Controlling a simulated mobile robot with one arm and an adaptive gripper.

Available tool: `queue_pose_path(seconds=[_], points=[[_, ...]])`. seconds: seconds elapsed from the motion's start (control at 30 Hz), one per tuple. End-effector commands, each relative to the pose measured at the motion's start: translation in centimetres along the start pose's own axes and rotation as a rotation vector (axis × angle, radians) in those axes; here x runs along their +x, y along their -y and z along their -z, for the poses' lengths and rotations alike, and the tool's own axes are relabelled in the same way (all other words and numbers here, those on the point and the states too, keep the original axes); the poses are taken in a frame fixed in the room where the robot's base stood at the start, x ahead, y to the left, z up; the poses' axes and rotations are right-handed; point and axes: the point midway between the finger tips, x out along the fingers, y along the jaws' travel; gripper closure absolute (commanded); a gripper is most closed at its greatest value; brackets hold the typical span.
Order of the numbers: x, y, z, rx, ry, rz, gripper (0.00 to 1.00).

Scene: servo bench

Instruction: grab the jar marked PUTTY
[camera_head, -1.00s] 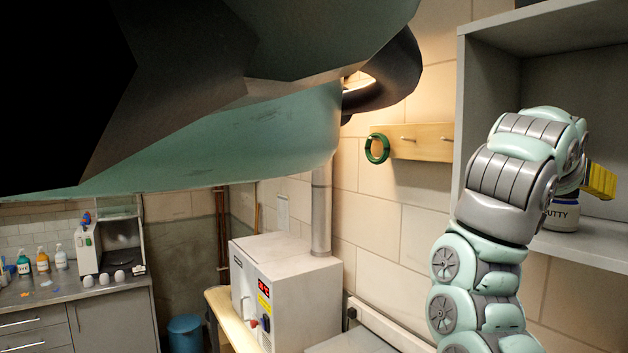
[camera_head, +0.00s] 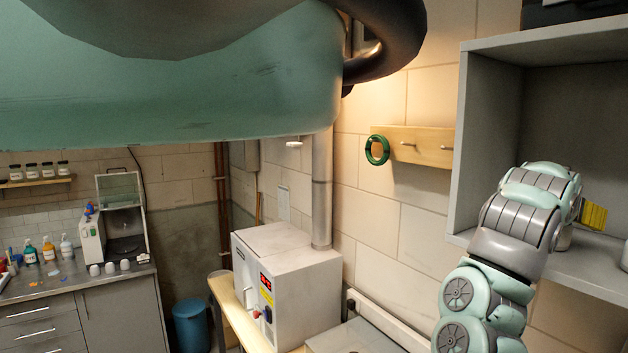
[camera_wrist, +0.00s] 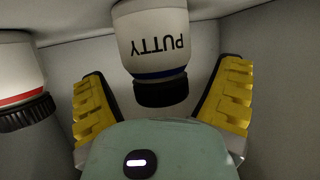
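The jar marked PUTTY (camera_wrist: 152,45) is white with a dark blue band and a black lid. My gripper (camera_wrist: 163,75) is open, with a yellow finger on each side of the jar. Gaps show between the jar and both fingers. In the head view, one yellow finger of my gripper (camera_head: 594,214) shows inside the shelf, and my arm hides most of the jar there.
A second white jar (camera_wrist: 15,70) with a red band and black lid stands close on the left in the wrist view. The grey shelf (camera_head: 598,262) has side walls and a board above. A green ring (camera_head: 377,150) hangs on a wooden peg rail (camera_head: 425,145).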

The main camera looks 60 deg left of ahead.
Motion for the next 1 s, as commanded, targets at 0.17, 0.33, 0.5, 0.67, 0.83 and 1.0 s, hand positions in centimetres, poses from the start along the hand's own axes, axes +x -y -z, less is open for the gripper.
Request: queue_pose_path(seconds=[0.17,0.33,0.5,0.67,0.83,1.0], points=[[0.00,-0.04,0.02,0.000,0.000,-0.001,0.30],[-0.01,-0.03,0.03,-0.001,0.000,-0.001,0.48],[-0.02,-0.01,0.04,-0.001,-0.001,-0.001,0.65],[-0.03,0.05,0.03,-0.001,0.000,0.001,0.82],[-0.04,0.07,0.04,-0.001,-0.001,0.001,0.94],[-0.04,0.08,0.05,-0.001,-0.001,0.001,0.94]])
